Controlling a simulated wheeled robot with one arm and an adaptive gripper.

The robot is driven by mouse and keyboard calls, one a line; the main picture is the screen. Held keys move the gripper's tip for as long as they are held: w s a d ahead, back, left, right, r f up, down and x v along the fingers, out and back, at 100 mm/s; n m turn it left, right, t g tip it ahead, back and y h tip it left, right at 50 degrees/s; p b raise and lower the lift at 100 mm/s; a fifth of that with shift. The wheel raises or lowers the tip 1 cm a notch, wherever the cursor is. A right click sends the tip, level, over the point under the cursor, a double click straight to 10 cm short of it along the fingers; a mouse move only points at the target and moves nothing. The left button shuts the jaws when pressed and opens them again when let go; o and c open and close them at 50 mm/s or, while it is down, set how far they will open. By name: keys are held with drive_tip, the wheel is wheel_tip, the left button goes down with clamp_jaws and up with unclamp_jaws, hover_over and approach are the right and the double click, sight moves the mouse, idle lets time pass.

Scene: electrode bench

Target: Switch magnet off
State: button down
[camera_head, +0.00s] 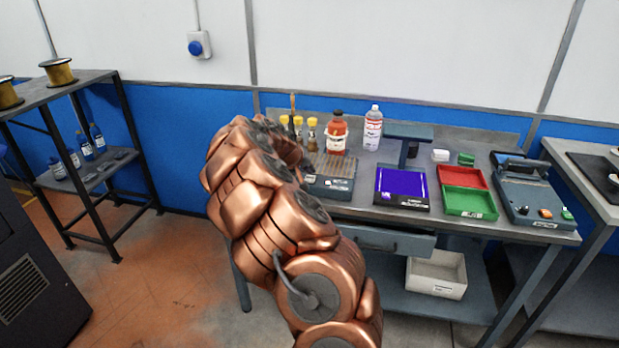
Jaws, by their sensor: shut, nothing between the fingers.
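No part in view is clearly marked as the magnet. A grey-blue device (530,190) at the right end of the bench has a dark bar on top. An orange button (545,213) and a green button (567,214) sit at its front. A dark box with a ribbed top (330,178) stands at the left of the bench, partly hidden by my copper-coloured arm. My arm reaches up from the bottom and bends over the bench's left end. My gripper is hidden behind it.
The bench (480,226) also holds a blue-violet lit pad (402,185), red (463,177) and green (468,203) trays, a red-brown bottle (337,133) and a white bottle (373,130). A shelf rack (98,172) stands left. A white bin (437,275) is below. Floor is open at left.

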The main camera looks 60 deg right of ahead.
sight(309, 179)
drive_tip(key=shift+f, duration=0.15)
drive_tip(key=shift+f+b, duration=0.35)
drive_tip(key=shift+b, duration=0.3)
drive_tip(key=shift+f, duration=0.25)
idle(0.4)
drive_tip(key=shift+r, duration=0.8)
drive_tip(key=shift+r, duration=3)
drive_tip(key=shift+a, duration=0.1)
